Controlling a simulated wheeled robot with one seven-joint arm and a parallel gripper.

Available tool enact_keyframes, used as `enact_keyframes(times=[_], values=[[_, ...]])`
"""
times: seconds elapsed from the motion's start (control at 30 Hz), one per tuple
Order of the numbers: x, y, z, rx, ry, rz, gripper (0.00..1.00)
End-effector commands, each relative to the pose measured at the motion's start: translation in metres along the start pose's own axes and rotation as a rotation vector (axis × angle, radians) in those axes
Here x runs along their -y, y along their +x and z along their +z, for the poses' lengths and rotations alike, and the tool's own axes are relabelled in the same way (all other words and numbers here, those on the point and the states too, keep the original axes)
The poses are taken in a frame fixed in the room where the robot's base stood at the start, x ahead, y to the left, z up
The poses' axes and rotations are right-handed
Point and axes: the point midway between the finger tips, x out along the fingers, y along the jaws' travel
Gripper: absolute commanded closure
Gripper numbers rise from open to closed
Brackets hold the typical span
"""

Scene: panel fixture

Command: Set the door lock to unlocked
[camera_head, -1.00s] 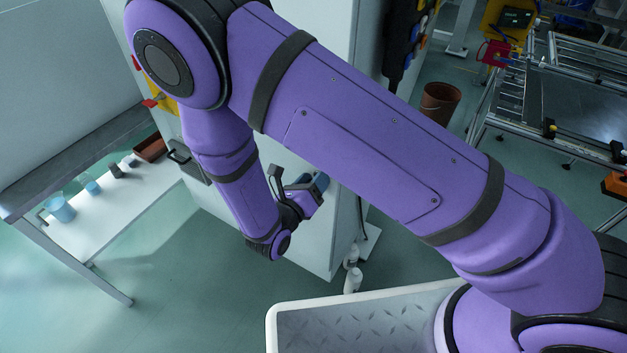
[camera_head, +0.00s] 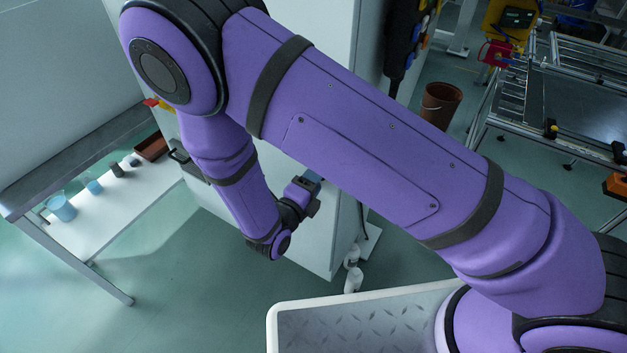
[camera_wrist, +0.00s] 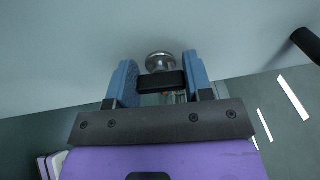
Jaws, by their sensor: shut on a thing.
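The door lock shows in the wrist view as a round silver base (camera_wrist: 160,62) on a pale panel, with a dark bar (camera_wrist: 162,82) in front of it. My gripper (camera_wrist: 160,85) has its two blue fingers on either side of the dark bar and is shut on it. In the head view my gripper (camera_head: 313,180) is at the pale cabinet face (camera_head: 325,235), and the lock is hidden there behind my wrist. I cannot tell the lock's setting from these views.
A dark handle (camera_head: 180,155) sticks out on the cabinet left of my forearm. A table (camera_head: 110,200) with blue cups stands at the left. A brown bin (camera_head: 440,104) and a metal frame table are at the right.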

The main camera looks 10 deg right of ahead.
Motion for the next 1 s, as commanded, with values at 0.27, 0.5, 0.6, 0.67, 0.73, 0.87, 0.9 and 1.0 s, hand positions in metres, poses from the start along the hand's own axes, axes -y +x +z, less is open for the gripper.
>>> enact_keyframes(times=[0.27,0.5,0.6,0.67,0.73,0.87,0.9,1.0], values=[[-0.0012,-0.0004,-0.0003,0.001,-0.102,0.002,0.77],[-0.0013,-0.0004,-0.0003,0.001,-0.127,0.002,0.77],[-0.0013,-0.0004,-0.0003,0.001,-0.128,0.002,0.77],[-0.0013,-0.0004,-0.0003,0.001,-0.128,0.002,0.77],[-0.0013,-0.0004,-0.0003,0.001,-0.127,0.002,0.77],[-0.0013,-0.0004,-0.0003,0.001,-0.127,0.002,0.44],[-0.0013,-0.0004,-0.0003,0.001,-0.127,0.002,0.35],[-0.0011,-0.0003,-0.0002,0.001,-0.126,0.001,0.28]])
